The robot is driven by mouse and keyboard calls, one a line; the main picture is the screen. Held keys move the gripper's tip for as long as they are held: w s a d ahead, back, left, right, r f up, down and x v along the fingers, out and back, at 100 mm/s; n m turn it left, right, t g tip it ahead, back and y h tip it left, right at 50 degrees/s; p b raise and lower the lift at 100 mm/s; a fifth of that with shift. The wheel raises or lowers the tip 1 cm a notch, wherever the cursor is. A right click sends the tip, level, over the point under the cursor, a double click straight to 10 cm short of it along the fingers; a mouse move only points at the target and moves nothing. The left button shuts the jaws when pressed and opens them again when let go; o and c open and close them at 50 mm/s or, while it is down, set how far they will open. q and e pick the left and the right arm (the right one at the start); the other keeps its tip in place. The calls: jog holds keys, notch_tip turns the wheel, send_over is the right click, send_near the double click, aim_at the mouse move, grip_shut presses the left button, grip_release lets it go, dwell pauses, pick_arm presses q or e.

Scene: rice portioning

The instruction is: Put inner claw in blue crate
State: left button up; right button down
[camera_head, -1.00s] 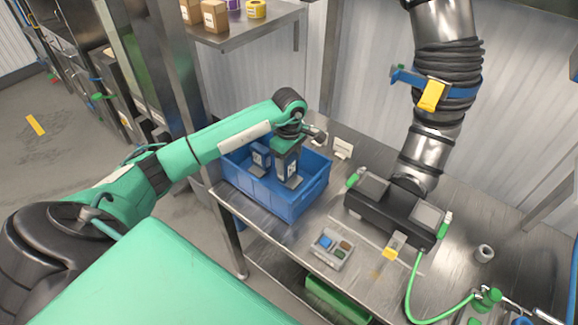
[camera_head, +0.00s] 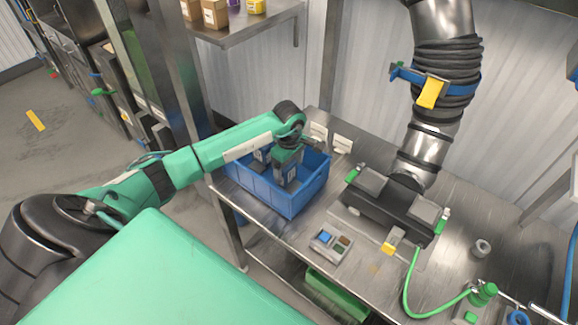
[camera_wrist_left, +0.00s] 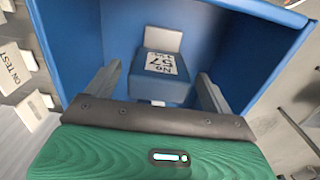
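The blue crate (camera_head: 291,206) stands on the metal table. The inner claw, a blue-grey block with a white label, sits inside the crate; it shows in the left wrist view (camera_wrist_left: 165,72) and partly in the head view (camera_head: 261,156). My left gripper (camera_head: 286,181) reaches down inside the crate, just right of the claw in the head view. In the left wrist view, its two grey fingers (camera_wrist_left: 160,84) stand apart with the claw ahead between them; gaps show on both sides. My right gripper is outside both views.
A black fixture (camera_head: 392,209) with grey pads stands right of the crate. A small button panel (camera_head: 331,244) lies in front. White cards (camera_head: 342,143) stand behind the crate. A steel post (camera_head: 175,85) rises to the left. A green hose (camera_head: 408,285) lies at the right.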

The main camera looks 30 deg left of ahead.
pick_arm(q)
jog(key=shift+r, duration=0.3)
notch_tip(320, 180, up, 12)
jog(key=b, duration=0.4)
jog(key=shift+b, duration=0.3)
jog(key=shift+f, duration=0.2)
